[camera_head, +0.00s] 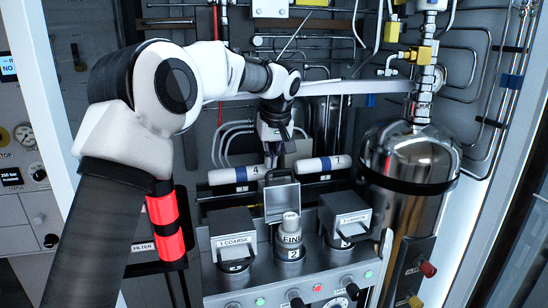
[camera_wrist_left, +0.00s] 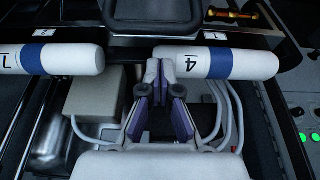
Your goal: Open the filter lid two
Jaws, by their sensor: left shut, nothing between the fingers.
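Filter lid two (camera_head: 282,200) is a grey square lid standing raised and upright behind the middle filter housing. The housing's FINE cartridge (camera_head: 291,228) shows uncovered in front of it, above the number 2. My left gripper (camera_head: 272,161) points down just behind and above the raised lid, with its fingers shut and empty. In the left wrist view the fingers (camera_wrist_left: 164,72) sit close to the white cylinder marked 4 (camera_wrist_left: 222,62); I cannot tell whether they touch it. My right gripper is not in view.
Lid one, marked COARSE (camera_head: 233,239), and lid three (camera_head: 350,219) are down on either side. White cylinders with blue bands (camera_head: 225,176) lie behind the housings. A steel tank (camera_head: 408,160) stands at the right.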

